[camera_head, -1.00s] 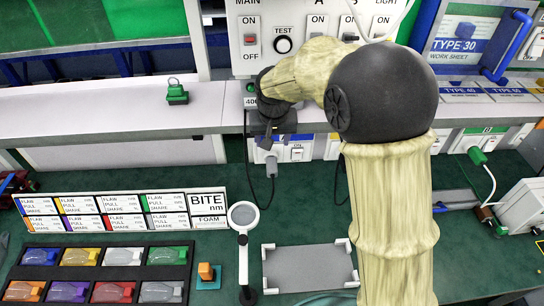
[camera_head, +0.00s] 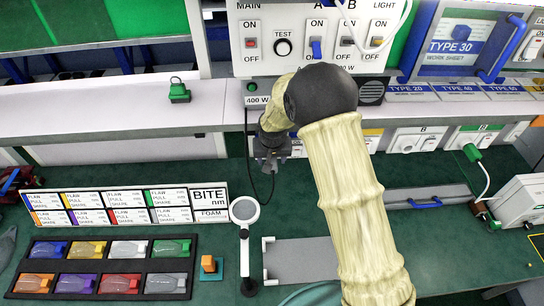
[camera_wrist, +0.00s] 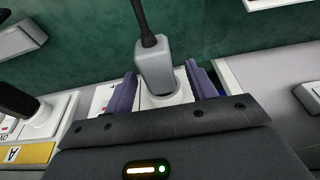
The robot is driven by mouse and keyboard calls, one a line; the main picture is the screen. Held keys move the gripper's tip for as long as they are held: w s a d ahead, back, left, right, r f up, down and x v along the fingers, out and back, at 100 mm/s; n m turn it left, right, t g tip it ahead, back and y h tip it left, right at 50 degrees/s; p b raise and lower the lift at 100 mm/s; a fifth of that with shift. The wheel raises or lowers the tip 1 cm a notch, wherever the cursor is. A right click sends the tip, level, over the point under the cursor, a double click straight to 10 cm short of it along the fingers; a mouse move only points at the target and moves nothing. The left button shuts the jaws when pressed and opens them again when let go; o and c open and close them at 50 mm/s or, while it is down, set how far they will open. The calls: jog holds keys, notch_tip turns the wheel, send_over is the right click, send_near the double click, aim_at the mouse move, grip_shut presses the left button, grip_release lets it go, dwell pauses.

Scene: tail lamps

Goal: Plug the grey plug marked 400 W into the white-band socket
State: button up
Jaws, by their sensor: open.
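In the wrist view a grey plug (camera_wrist: 155,66) with a black cable stands between the two purple fingers of my gripper (camera_wrist: 161,84). The fingers are open, one on each side of the plug, with visible gaps. The plug's lower end meets a white round socket face (camera_wrist: 168,97); my gripper body hides that socket's band, and I cannot tell how deep the plug sits. In the head view my gripper (camera_head: 272,158) is below the shelf edge at the socket row and hides the plug. A 400 W label (camera_head: 258,99) is on the shelf front above, with a black cable hanging below it.
A yellow-band socket (camera_wrist: 38,152) marked A is at left in the wrist view. A green plug (camera_head: 472,152) sits in a socket at right in the head view. A magnifier stand (camera_head: 244,245), a bulb tray (camera_head: 100,268) and a grey tray (camera_head: 303,262) stand on the green bench.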

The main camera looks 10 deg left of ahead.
jog(key=shift+c, duration=0.3)
jog(key=c, duration=1.1)
jog(key=shift+s+f, duration=0.1)
jog(key=shift+s, duration=0.1)
jog(key=shift+s+d+b, duration=0.15)
jog(key=shift+s+b, duration=0.15)
jog(key=shift+s, duration=0.15)
jog(key=shift+s+d, duration=0.1)
jog(key=shift+s, duration=0.3)
jog(key=shift+s, duration=0.25)
jog(key=shift+s+d, duration=0.1)
jog(key=shift+s, duration=0.1)
jog(key=shift+s+d+b, duration=0.15)
jog(key=shift+s+b, duration=0.15)
jog(key=shift+s, duration=0.2)
jog(key=shift+s+d+b, duration=0.15)
jog(key=shift+s+b, duration=0.1)
jog(key=shift+s, duration=0.25)
